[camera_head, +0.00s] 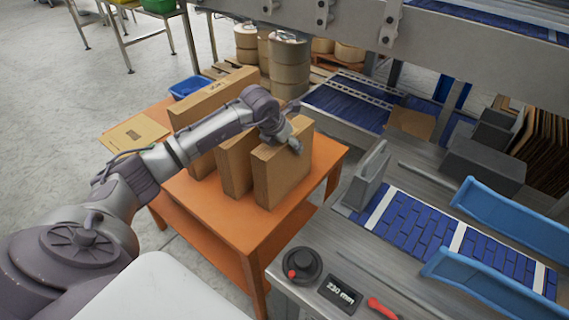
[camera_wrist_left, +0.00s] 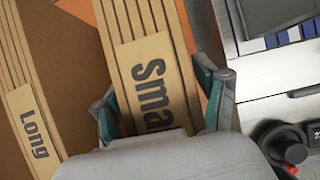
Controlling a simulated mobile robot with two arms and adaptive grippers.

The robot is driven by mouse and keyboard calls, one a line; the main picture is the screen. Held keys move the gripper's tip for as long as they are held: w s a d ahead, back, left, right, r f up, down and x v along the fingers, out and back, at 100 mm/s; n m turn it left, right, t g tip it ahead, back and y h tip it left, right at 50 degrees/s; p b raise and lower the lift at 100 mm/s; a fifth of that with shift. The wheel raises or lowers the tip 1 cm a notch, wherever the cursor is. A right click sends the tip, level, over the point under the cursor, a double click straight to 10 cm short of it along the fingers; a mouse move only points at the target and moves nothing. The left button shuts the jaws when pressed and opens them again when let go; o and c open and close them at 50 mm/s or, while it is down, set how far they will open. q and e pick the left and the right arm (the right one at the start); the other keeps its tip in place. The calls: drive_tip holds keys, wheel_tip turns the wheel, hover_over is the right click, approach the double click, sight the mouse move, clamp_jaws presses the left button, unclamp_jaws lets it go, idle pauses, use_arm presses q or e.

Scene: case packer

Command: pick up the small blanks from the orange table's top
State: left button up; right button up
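The stack of small blanks (camera_head: 283,178) stands upright on the orange table (camera_head: 215,212), nearest the table's right front side. In the left wrist view its label starts "Sma" (camera_wrist_left: 153,82), and the rest is hidden by my gripper. My left gripper (camera_head: 290,137) is at the top of this stack. In the left wrist view my left gripper's (camera_wrist_left: 160,108) two fingers stand apart, one on each side of the stack, with a sliver of orange showing beside the right finger. My right gripper is in neither view.
A middle stack (camera_head: 236,168) and a longer stack (camera_head: 205,103) stand close on the left; one label reads "Long" (camera_wrist_left: 33,135). A flat cardboard piece (camera_head: 135,135) and blue bin (camera_head: 189,87) lie farther back. The machine's blue conveyor (camera_head: 415,225) is at right.

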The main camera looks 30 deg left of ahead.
use_arm(q)
clamp_jaws()
